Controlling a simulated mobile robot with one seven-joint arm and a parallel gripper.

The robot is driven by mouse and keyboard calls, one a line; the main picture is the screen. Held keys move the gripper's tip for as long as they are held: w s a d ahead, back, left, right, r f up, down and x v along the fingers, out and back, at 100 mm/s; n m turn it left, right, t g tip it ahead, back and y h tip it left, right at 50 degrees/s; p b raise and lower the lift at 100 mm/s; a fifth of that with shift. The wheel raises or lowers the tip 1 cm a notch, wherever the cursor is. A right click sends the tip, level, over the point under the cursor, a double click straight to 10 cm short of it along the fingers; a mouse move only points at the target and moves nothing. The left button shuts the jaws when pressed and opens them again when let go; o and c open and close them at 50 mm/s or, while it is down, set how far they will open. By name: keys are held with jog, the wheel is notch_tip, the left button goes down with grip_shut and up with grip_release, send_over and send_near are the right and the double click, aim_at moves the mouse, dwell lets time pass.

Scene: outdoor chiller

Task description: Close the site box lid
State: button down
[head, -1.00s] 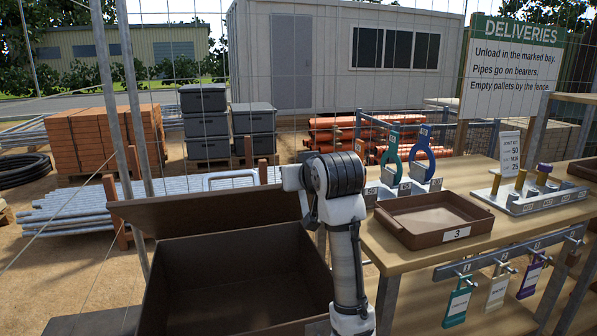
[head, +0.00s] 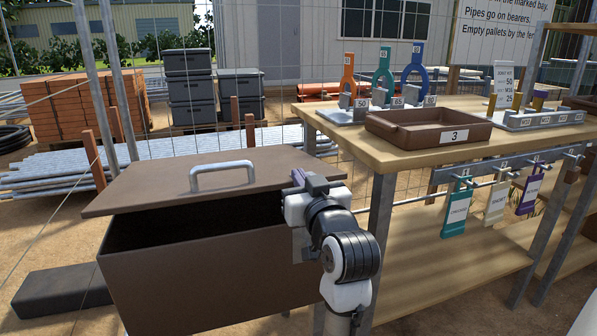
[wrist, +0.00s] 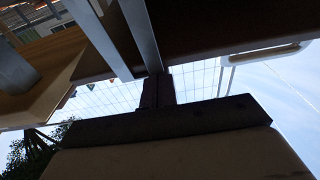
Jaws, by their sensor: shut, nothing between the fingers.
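The site box (head: 210,275) is a large brown box at the lower left of the head view. Its brown lid (head: 150,185) is lowered most of the way, with a dark gap between it and the front rim. A grey bar handle (head: 222,176) is on top of the lid. The handle (wrist: 265,52) shows at right there.
A wooden workbench (head: 345,150) stands close on the right, with a brown tray (head: 430,128) marked 3. Colored tags (head: 457,212) hang from a rail below its front edge. A dark flat block (head: 62,290) lies left of the box. A wire fence runs behind.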

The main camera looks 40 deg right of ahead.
jog(key=shift+s+a+f+b, duration=0.15)
jog(key=shift+f+b, duration=0.25)
jog(key=shift+f, duration=0.4)
jog(key=shift+s+d+f+b, duration=0.1)
jog(key=shift+f+b, duration=0.3)
jog(key=shift+f, duration=0.4)
jog(key=shift+s, duration=0.1)
